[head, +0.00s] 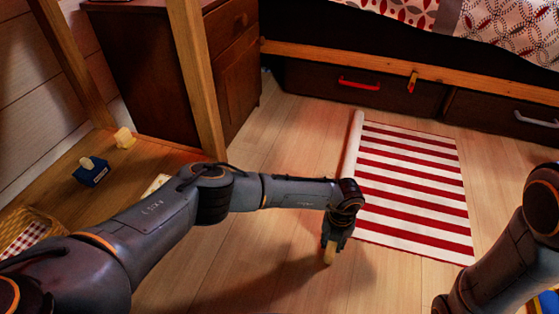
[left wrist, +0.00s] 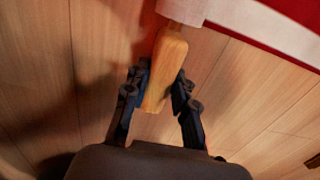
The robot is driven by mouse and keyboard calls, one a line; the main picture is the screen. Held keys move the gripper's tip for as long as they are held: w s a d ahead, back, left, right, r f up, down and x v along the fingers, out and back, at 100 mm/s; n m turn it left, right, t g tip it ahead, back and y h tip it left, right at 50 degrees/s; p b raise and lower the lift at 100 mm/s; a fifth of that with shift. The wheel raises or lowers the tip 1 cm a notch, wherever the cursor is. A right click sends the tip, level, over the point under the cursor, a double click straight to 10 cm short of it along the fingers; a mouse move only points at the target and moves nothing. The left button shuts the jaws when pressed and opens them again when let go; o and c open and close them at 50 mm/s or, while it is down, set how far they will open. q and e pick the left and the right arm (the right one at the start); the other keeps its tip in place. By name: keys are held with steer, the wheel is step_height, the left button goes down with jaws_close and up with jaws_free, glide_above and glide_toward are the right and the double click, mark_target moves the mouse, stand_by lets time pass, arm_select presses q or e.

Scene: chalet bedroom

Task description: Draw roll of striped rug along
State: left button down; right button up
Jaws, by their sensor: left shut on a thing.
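The red-and-white striped rug (head: 415,190) lies flat on the wooden floor. Its left side is a narrow pale roll (head: 355,140), which runs from near the bed toward me and passes behind my left wrist. In the left wrist view, the near end of the roll (left wrist: 186,9) shows at the top, with a wooden handle (left wrist: 168,65) sticking out of it. My left gripper (left wrist: 158,95) is shut on this handle, one finger on each side. In the head view, my left gripper (head: 332,240) points down at the rug's near left, with the handle's tip (head: 329,254) showing. My right gripper is out of view.
The bed with under-bed drawers (head: 330,84) stands beyond the rug. A brown cabinet (head: 150,60) and wooden posts are at the back left. A wooden surface at left holds a blue box (head: 91,172) and a basket (head: 30,232). Floor left of the roll is clear.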

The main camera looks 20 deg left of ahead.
arm_select(q)
steer(key=shift+d+f+b, duration=0.15)
steer(key=shift+d+b, duration=0.85)
steer(key=shift+d, duration=1.55)
steer(key=shift+d, duration=0.1)
steer(key=shift+d+b, duration=0.35)
steer(key=shift+b, duration=0.1)
steer(key=d+b, duration=0.1)
steer(key=d, duration=0.1)
steer(key=shift+d, duration=1)
